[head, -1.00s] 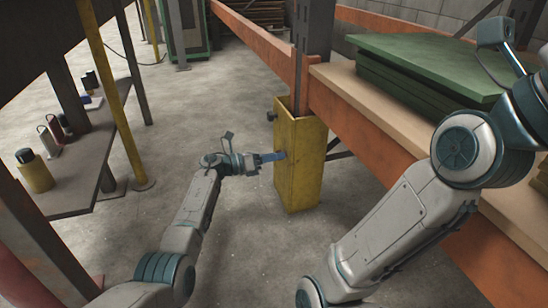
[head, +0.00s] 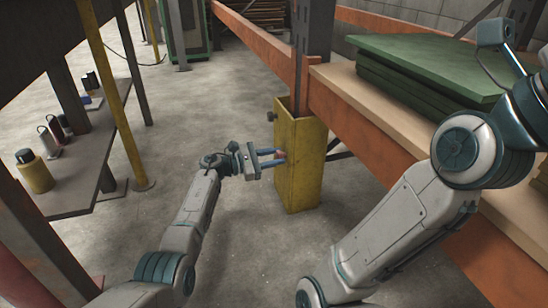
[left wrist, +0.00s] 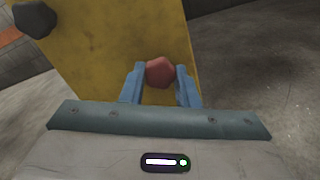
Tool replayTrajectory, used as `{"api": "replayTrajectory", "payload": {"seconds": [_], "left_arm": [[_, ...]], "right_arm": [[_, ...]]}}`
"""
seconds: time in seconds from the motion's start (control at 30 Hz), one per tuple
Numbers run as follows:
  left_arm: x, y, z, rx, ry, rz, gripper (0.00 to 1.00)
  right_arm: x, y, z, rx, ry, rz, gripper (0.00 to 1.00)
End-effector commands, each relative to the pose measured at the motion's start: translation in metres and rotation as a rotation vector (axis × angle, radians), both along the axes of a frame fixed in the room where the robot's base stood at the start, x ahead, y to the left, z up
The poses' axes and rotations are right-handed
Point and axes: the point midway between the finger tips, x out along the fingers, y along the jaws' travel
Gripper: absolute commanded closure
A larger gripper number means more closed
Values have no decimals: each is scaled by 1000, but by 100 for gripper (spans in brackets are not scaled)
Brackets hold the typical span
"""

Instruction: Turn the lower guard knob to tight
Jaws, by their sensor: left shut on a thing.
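The yellow guard (head: 300,178) stands upright at the foot of the rack post. Its lower knob, red and faceted, shows in the left wrist view (left wrist: 160,72) between my fingers; in the head view it is mostly hidden by them. The dark upper knob (head: 271,116) is higher on the same guard and shows at the top left of the left wrist view (left wrist: 35,18). My left gripper (head: 282,157) is shut on the lower knob, one blue finger on each side. My right gripper is not in view; only my right arm shows.
The orange rack beam (head: 375,140) and a shelf with green boards (head: 430,65) are to the right. A grey bench (head: 75,165) with bottles and a yellow post (head: 118,110) are to the left. The concrete floor between is clear.

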Motion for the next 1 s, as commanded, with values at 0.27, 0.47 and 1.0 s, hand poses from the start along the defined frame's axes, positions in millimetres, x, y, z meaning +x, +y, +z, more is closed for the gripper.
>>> {"api": "replayTrajectory", "payload": {"seconds": [0.27,0.47,1.0], "left_arm": [[0,1,-3,69,-202,-2,95],[0,1,-3,101,-302,-2,95],[0,2,-2,125,-378,-1,95]], "right_arm": [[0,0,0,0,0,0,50],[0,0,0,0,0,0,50],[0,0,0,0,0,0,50]]}}
